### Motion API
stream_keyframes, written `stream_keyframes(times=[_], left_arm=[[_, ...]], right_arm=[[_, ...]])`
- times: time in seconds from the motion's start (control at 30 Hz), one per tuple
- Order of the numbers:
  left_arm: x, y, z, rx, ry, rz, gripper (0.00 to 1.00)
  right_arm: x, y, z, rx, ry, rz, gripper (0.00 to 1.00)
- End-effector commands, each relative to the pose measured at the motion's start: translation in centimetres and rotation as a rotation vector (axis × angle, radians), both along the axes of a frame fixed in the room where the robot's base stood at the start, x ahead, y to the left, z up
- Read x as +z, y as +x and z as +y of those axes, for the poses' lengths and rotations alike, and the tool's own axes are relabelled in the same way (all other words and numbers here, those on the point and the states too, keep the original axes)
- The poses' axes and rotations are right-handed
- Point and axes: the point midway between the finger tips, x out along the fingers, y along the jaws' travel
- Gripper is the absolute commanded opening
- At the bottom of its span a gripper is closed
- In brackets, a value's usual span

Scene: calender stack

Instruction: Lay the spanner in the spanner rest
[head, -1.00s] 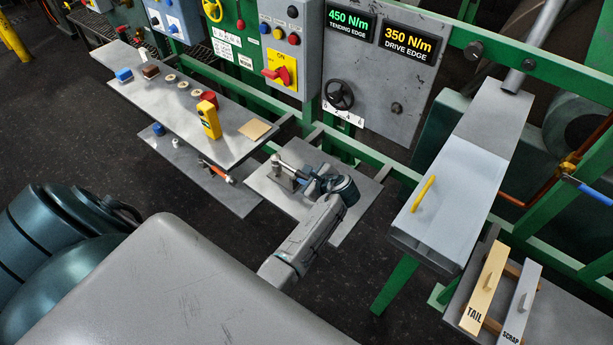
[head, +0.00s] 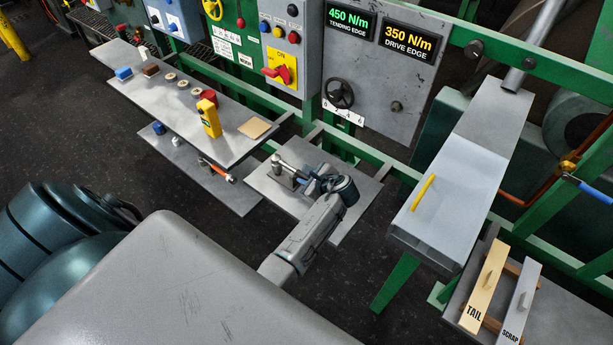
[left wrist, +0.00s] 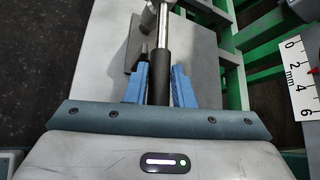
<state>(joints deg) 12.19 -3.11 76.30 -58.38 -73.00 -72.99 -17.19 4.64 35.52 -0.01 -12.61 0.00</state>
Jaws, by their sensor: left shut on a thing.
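My left gripper (head: 313,184) is over the small grey shelf in the middle of the head view. Its blue fingers (left wrist: 160,87) are shut on the black grip of the spanner (left wrist: 161,78). The spanner's bright shaft (left wrist: 163,32) runs ahead, away from the gripper, to a metal head near the top of the left wrist view. In the head view the spanner (head: 291,171) points left from the fingers. A dark plate with a small upright post (left wrist: 143,53) lies beside and under the shaft; it looks like the spanner rest. I cannot tell whether the spanner touches it.
The small shelf (head: 352,212) is otherwise mostly bare. A longer bench (head: 163,107) at left carries a yellow device (head: 209,119), rings and blocks. Green frame rails run behind.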

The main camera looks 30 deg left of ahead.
Motion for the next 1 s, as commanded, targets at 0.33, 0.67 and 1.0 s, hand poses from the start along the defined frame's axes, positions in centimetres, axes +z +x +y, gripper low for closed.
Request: stream_keyframes(times=[0.33, 0.67, 1.0], left_arm=[[-0.6, 0.0, 0.0, 0.000, 0.001, -0.001, 0.00], [-1.3, 0.0, 0.0, 0.001, 0.002, -0.002, 0.00], [-2.0, 0.0, 0.0, 0.001, 0.002, -0.002, 0.00]], right_arm=[[-0.3, 0.0, -0.1, 0.000, -0.001, 0.000, 0.36], [-0.6, 0.0, -0.1, 0.000, -0.001, 0.000, 0.36], [-0.8, 0.0, 0.2, -0.001, 0.002, 0.000, 0.36]])
